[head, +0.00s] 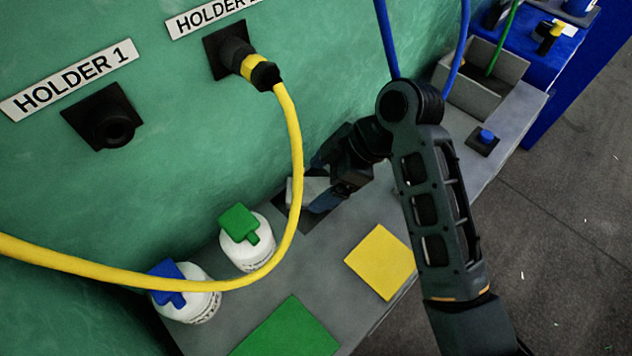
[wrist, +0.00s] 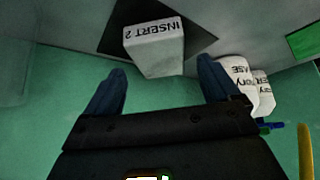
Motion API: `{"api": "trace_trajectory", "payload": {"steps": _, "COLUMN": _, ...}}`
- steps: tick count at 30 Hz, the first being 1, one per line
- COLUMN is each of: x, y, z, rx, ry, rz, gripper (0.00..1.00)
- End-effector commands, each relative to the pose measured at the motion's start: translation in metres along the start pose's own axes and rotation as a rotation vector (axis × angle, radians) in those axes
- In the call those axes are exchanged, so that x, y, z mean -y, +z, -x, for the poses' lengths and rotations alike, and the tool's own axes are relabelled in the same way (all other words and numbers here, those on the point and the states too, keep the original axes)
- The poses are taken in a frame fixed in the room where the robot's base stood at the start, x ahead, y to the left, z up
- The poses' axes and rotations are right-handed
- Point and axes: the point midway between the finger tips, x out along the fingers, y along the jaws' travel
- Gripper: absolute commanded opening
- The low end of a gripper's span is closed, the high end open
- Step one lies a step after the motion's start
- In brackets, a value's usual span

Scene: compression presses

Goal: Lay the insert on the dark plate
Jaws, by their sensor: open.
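The insert (wrist: 155,48) is a white block labelled "INSERT 2". In the wrist view it rests on the dark plate (wrist: 200,38), a black square on the grey bench. In the head view the insert (head: 308,191) shows pale beside my gripper, partly hidden by it, and the dark plate (head: 318,219) shows around it. My gripper (wrist: 162,85) is open, with its two blue-grey fingers apart on either side of the insert's near end. I cannot tell whether a finger touches it. In the head view my gripper (head: 318,182) is low over the plate by the green wall.
A yellow cable (head: 297,150) hangs from the upper holder (head: 225,50) and loops before the white bottles with green (head: 245,252) and blue (head: 185,300) tops. Yellow (head: 381,262) and green (head: 288,332) squares lie clear on the bench. A grey bin (head: 480,85) stands behind my arm.

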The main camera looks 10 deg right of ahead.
Motion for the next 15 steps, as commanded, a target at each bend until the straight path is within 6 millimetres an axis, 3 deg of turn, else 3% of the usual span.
{"api": "trace_trajectory", "payload": {"steps": 9, "x": -0.002, "y": 0.0, "z": 0.071, "rx": -0.001, "ry": 0.006, "rz": -0.001, "gripper": 0.89}}
{"api": "trace_trajectory", "payload": {"steps": 15, "x": 0.0, "y": -0.001, "z": 0.093, "rx": 0.0, "ry": 0.001, "rz": -0.002, "gripper": 0.89}}
